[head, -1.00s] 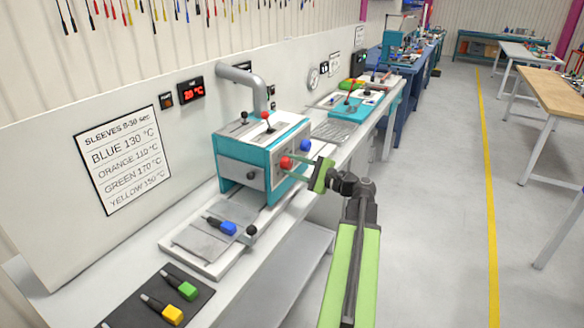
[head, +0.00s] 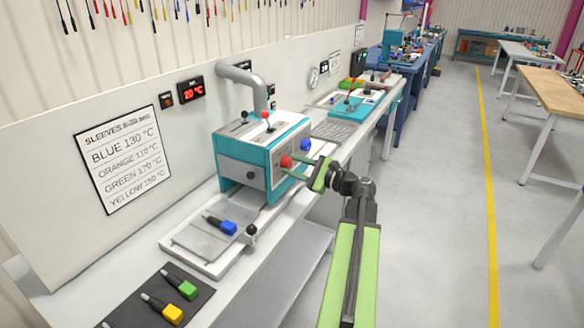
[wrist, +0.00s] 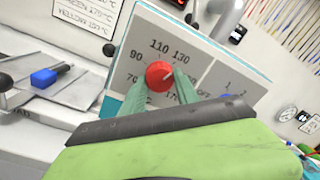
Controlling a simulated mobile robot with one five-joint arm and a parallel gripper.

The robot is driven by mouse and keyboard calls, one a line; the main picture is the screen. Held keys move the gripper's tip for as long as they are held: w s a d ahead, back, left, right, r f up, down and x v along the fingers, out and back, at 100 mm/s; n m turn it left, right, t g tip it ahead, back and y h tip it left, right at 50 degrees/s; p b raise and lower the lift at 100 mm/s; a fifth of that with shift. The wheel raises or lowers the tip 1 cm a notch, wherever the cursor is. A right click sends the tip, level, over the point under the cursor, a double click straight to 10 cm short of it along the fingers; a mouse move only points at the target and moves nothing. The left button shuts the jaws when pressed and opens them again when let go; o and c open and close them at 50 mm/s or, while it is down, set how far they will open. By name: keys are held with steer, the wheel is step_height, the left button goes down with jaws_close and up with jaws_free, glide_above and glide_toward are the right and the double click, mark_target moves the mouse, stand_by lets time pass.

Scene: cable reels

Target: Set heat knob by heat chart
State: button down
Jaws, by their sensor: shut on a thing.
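The red heat knob (head: 286,162) is on the front of the teal and white heating machine (head: 240,149). My gripper (wrist: 162,78) is shut on the red knob (wrist: 159,75), with a pale green finger on each side. The dial around it reads 70, 90, 110, 130 and 170; part of the scale is hidden by a finger. A pale mark shows on the knob, but its exact setting is hard to tell. The heat chart (head: 124,160) lists blue 130, orange 110, green 170, yellow 150 °C. A blue-handled piece (head: 222,226) lies on the machine's front tray.
A red display (head: 192,92) on the wall panel reads about 20 °C. A blue knob (head: 305,145) sits right of the red one. Green (head: 187,290) and yellow (head: 171,314) pieces lie on a dark mat.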

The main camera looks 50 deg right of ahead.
steer(key=c, duration=0.9)
jaws_free()
steer(key=v, duration=1.7)
steer(key=shift+s, duration=0.25)
steer(key=shift+f, duration=0.1)
